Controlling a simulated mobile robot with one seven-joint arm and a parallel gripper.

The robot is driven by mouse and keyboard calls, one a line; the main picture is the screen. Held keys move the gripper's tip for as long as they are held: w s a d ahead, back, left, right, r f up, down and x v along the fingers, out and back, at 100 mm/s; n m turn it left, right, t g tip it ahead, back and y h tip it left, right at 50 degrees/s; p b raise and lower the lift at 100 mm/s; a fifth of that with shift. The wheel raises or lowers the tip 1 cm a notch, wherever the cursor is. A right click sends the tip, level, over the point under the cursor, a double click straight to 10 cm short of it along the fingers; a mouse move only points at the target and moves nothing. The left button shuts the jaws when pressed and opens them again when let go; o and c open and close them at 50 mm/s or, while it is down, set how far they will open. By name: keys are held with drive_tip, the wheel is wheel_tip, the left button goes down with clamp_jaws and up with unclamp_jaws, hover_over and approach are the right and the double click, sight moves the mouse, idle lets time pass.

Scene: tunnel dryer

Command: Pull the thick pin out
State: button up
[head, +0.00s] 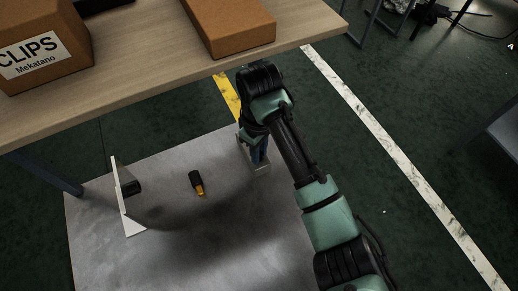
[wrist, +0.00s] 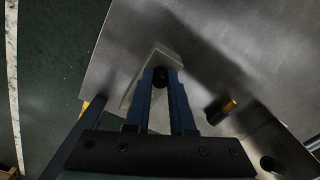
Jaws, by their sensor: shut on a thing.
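My gripper (head: 259,158) points down over a pale block (head: 262,169) near the right edge of a grey metal plate. In the wrist view its blue fingers (wrist: 161,80) are shut on a dark round-topped pin (wrist: 160,77). The pale block (wrist: 136,98) lies around and beneath the fingertips there. Whether the pin's lower end sits in the block is hidden. A black and yellow piece (head: 196,183) lies loose on the plate, left of my gripper; it also shows in the wrist view (wrist: 221,110). Which piece is the thick one I cannot tell.
A wooden table (head: 150,75) with cardboard boxes (head: 232,27) overhangs the far side, close to my wrist. The plate's front middle is clear.

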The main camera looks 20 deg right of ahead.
drive_tip(key=shift+o, duration=0.9)
clamp_jaws()
drive_tip(key=shift+r+p, duration=0.8)
drive_tip(key=shift+p, duration=0.2)
drive_tip(key=shift+r+p, duration=1.35)
drive_tip(key=shift+p, duration=0.35)
drive_tip(key=shift+r, duration=0.1)
wheel_tip(320, 180, up, 3)
drive_tip(key=p, duration=0.3)
drive_tip(key=shift+p, duration=0.35)
